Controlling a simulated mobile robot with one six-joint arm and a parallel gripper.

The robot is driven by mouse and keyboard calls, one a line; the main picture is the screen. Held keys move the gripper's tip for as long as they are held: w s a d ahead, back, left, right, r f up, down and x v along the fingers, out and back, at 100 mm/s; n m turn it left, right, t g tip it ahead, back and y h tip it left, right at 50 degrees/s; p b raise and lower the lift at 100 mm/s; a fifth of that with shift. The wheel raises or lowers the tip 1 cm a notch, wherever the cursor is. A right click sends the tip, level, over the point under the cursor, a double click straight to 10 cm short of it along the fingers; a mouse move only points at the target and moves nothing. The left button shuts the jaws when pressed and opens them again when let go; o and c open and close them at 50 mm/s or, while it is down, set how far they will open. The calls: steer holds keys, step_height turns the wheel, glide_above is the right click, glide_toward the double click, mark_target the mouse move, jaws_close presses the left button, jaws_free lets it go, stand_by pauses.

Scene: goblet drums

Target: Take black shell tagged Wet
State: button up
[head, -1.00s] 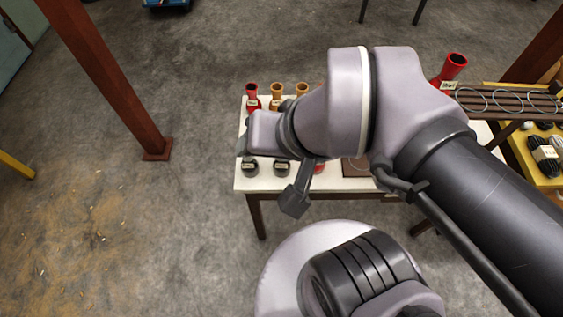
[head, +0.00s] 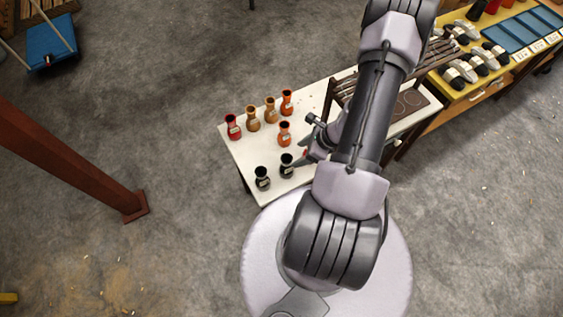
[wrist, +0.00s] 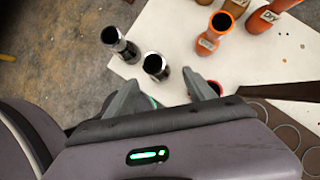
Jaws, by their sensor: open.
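Two black shells stand upright near the front left edge of the white table (head: 245,147). One (head: 262,179) is at the corner and the other (head: 287,167) is to its right. Each has a pale tag, too small to read. In the wrist view, they are the left black shell (wrist: 119,47) and the right black shell (wrist: 155,66). My gripper (wrist: 165,80) is open and empty. Its fingers are just short of the right black shell, apart from it as far as I can tell. In the head view, my gripper (head: 309,150) is partly covered by my arm.
A red shell (wrist: 216,88) is mostly hidden by my right finger. An orange shell (head: 284,133) stands behind the black ones. A back row holds a red shell (head: 233,126), tan shells (head: 253,118) and another orange one (head: 287,103). A slatted rack (head: 345,86) stands right.

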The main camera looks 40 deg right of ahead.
mark_target(291, 157)
steer(key=x, duration=0.6)
steer(key=shift+w+a+f+b, duration=0.15)
steer(key=shift+f+b, duration=0.05)
steer(key=shift+b, duration=0.2)
steer(key=x, duration=0.5)
steer(key=shift+a+f+b, duration=0.3)
steer(key=shift+a+b, duration=0.1)
jaws_close()
